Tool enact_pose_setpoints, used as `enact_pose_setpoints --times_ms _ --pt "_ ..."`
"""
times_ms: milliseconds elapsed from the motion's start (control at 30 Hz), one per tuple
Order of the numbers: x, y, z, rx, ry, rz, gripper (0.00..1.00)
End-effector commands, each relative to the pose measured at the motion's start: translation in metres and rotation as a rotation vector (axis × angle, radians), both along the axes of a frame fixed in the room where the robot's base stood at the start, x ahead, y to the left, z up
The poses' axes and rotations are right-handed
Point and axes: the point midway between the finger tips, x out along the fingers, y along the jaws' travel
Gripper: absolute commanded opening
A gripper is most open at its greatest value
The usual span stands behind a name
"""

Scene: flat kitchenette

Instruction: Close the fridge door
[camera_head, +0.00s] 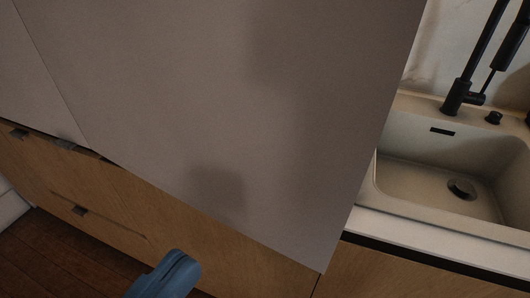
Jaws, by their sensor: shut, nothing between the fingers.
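A large flat grey panel (240,110), which looks like the fridge door, fills the middle of the head view at close range. Its right edge slants down to a corner low in front of the counter by the sink. A second grey surface (35,80) meets it along a slanting line at the left; I cannot tell whether this is the fridge body or another door. No handle or fridge interior shows. A blue part of my arm (165,277) shows at the bottom, below the panel's lower edge.
A beige sink (455,155) with a black faucet (460,97) is at the right, in a pale counter (430,240). Wooden drawer fronts (90,195) with small dark handles run along the lower left. Dark wood floor (55,255) shows at the bottom left.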

Motion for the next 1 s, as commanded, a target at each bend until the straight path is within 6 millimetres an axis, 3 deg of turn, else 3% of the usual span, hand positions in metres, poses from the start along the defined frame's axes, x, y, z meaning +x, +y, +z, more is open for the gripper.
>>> enact_pose_setpoints --times_ms 600,1000 --pt "0.098 -0.053 0.002 -0.003 0.001 -0.001 0.00" --pt "0.115 -0.062 -0.001 -0.003 0.001 0.003 0.00"
